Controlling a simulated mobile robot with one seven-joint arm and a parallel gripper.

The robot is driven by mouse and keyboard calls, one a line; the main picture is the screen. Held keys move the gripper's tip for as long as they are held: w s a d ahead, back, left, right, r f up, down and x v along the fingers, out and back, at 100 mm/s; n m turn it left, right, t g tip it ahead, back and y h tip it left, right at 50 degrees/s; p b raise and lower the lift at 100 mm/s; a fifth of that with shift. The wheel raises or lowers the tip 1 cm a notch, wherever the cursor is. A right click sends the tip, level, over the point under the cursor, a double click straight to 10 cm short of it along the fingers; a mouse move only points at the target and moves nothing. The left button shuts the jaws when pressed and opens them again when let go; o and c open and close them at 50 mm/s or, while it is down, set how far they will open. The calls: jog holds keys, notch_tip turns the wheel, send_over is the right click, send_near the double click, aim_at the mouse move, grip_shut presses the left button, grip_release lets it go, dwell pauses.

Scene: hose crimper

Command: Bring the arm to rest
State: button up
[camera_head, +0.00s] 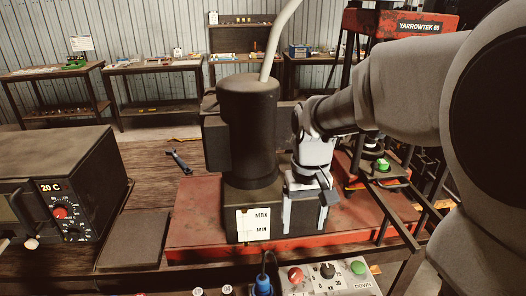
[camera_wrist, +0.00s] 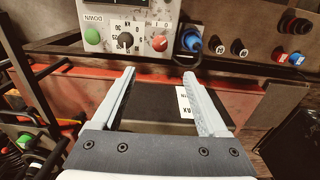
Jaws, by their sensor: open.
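My arm reaches in from the right in the head view and hangs over the red machine base. My gripper (camera_wrist: 128,78) is open in the wrist view, its two pale fingers spread wide with nothing held between them. In the head view my gripper (camera_head: 305,222) is beside the right side of the dark pump unit (camera_head: 248,130). The pump's lower tank carries a white MAX/MIN label (camera_head: 254,224). In the wrist view the dark tank (camera_wrist: 160,110) shows beyond and between the fingers; whether they touch it I cannot tell.
A control box (camera_head: 328,279) with red and green buttons and a blue plug (camera_head: 262,284) stand at the front. A red YARROWTEK press (camera_head: 400,22) rises at the right. An oven (camera_head: 60,185) is at the left.

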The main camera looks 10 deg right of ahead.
jog(key=s+r+t, duration=0.2)
jog(key=s+r, duration=0.1)
jog(key=s, duration=0.3)
jog(key=s+r+t, duration=0.3)
jog(key=s+r, duration=0.1)
jog(key=s, duration=0.3)
jog(key=shift+s, duration=0.3)
dwell(0.3)
